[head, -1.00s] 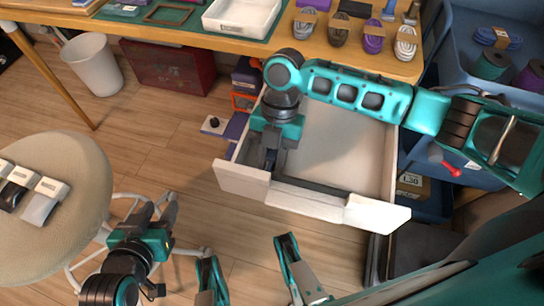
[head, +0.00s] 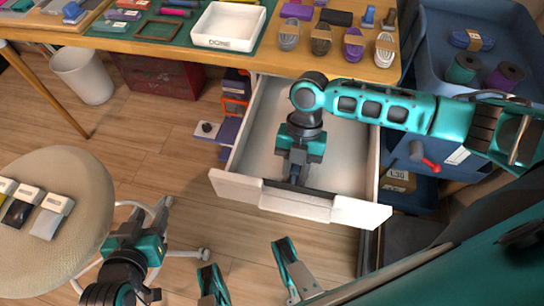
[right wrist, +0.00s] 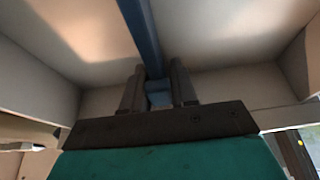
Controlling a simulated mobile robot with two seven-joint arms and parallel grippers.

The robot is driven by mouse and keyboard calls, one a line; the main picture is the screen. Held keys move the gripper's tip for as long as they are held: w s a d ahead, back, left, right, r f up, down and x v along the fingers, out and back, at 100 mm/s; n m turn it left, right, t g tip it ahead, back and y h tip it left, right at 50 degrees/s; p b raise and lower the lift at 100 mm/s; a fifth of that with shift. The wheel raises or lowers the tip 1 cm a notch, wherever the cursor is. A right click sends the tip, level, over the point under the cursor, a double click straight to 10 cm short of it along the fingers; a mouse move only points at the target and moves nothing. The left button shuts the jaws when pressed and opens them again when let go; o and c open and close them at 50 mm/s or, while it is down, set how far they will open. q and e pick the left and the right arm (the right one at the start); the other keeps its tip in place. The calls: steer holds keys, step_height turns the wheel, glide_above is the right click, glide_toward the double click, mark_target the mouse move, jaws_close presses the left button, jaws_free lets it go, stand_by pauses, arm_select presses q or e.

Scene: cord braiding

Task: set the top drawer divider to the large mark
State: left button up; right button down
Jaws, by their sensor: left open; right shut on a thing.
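The top drawer (head: 345,150) is pulled out under the workbench, with a pale floor and white front. My right gripper (head: 295,178) reaches down into it, near the middle of its width and close behind the front. In the right wrist view, my right gripper (right wrist: 158,80) is shut on the blue divider (right wrist: 142,32), a thin bar running away between its fingers. In the head view my arm hides the divider. A dark strip runs behind the drawer front; no size mark is readable. My left gripper (head: 160,215) is open and empty beside the stool, away from the drawer.
The workbench (head: 165,45) above holds a white tray (head: 228,25) and several cord bundles. A blue bin (head: 430,55) with spools stands at the right. A round stool (head: 75,180) with several tagged items is at the left. Floor left of the drawer is mostly clear.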

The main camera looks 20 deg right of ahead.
steer(key=s+d+p, duration=0.1)
steer(key=d, duration=0.1)
steer(key=s+d+p, duration=0.1)
steer(key=s+d, duration=0.1)
steer(key=d, duration=0.1)
steer(key=shift+s+d+r+p, duration=0.15)
steer(key=shift+s+d+p, duration=0.15)
steer(key=shift+s+p, duration=0.1)
steer(key=shift+s+d, duration=0.3)
steer(key=shift+d, duration=0.2)
arm_select(q)
step_height(320, 180, up, 4)
steer(key=shift+s+d+r, duration=0.1)
steer(key=shift+r, duration=0.1)
steer(key=shift+d, duration=0.1)
arm_select(e)
steer(key=c, duration=1)
jaws_free()
steer(key=shift+o, duration=0.2)
arm_select(q)
steer(key=a+r+p, duration=0.1)
steer(key=p, duration=0.2)
steer(key=shift+s+r, duration=0.2)
arm_select(e)
steer(key=v, duration=1.2)
steer(key=shift+r, duration=0.35)
